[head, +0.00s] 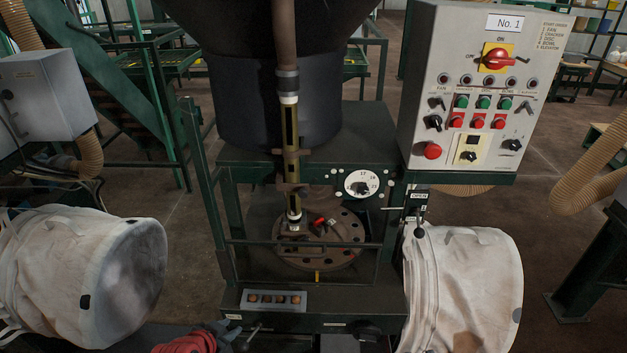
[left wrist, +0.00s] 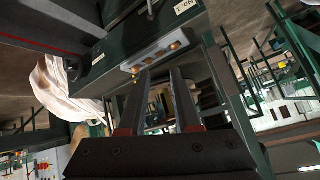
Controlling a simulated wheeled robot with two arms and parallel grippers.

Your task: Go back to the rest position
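My left gripper (head: 232,336) shows at the bottom edge of the head view, low in front of the green machine (head: 300,322), with red parts of my arm beside it. In the left wrist view the two fingers of my left gripper (left wrist: 160,80) stand apart with a gap between them, and I see nothing held. Beyond the fingertips is the machine's small panel of round orange buttons (left wrist: 158,50). I cannot tell the exact distance to it. My right gripper is not in the head view.
White bulk bags hang at the left (head: 85,270) and right (head: 465,285) of the machine. A control box labelled No. 1 (head: 485,90) stands at upper right. A grey button panel (head: 273,299) is on the machine's front. Floor (head: 185,240) shows between the left bag and machine.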

